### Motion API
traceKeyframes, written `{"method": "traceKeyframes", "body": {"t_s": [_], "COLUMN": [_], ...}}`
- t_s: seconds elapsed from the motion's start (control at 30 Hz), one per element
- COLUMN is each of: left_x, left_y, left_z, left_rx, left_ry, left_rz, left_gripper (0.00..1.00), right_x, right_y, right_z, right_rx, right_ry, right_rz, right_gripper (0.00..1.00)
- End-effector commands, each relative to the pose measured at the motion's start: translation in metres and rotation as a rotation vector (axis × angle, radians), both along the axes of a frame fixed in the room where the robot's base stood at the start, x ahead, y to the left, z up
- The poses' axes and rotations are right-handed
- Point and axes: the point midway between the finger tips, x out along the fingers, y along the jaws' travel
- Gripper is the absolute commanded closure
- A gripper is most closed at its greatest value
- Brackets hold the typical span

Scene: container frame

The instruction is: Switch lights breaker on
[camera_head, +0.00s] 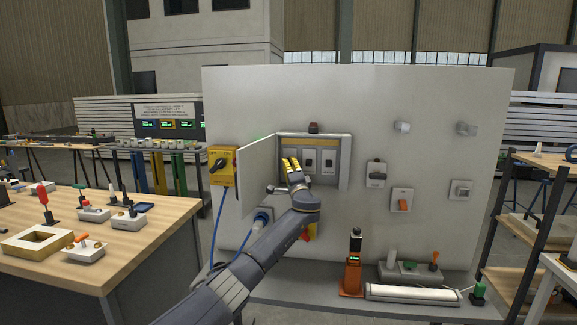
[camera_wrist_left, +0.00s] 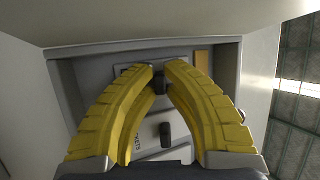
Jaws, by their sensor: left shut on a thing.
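The breaker box (camera_head: 345,162) is set in the upright grey panel, with its door (camera_head: 257,178) swung open to the left. Inside is a row of breakers; a middle breaker (camera_head: 309,161) and a right breaker (camera_head: 328,160) show clear of my gripper. My left gripper (camera_head: 291,163) reaches into the box at its left side. In the left wrist view its yellow fingers (camera_wrist_left: 161,73) close around a black toggle (camera_wrist_left: 160,84). Another black toggle (camera_wrist_left: 165,133) shows between the fingers, lower in that view. The labels are too small or partly hidden to read, so I cannot tell which breaker is lights.
A yellow rotary switch box (camera_head: 222,166) is left of the door. Other switches, including an orange one (camera_head: 402,199), are mounted to the right. An orange device (camera_head: 353,262) stands on the ledge below. A wooden table (camera_head: 130,245) stands at left.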

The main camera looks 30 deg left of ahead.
Motion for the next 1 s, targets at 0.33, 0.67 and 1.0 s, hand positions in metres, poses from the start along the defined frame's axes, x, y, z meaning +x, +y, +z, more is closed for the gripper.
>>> {"method": "traceKeyframes", "body": {"t_s": [0.33, 0.67, 1.0], "left_x": [-0.001, -0.002, -0.001], "left_y": [0.0, -0.002, -0.002], "left_z": [0.002, 0.008, 0.017], "left_rx": [-0.024, -0.1, -0.204], "left_ry": [0.051, 0.22, 0.469], "left_rz": [-0.001, -0.004, -0.005], "left_gripper": [1.0, 1.0, 1.0], "right_x": [0.0, 0.001, 0.001], "right_y": [-0.002, -0.004, -0.004], "right_z": [0.0, 0.0, 0.0], "right_rx": [-0.002, -0.004, -0.004], "right_ry": [-0.001, 0.0, 0.0], "right_rz": [0.0, 0.001, 0.001], "right_gripper": [0.56, 0.56, 0.56]}}
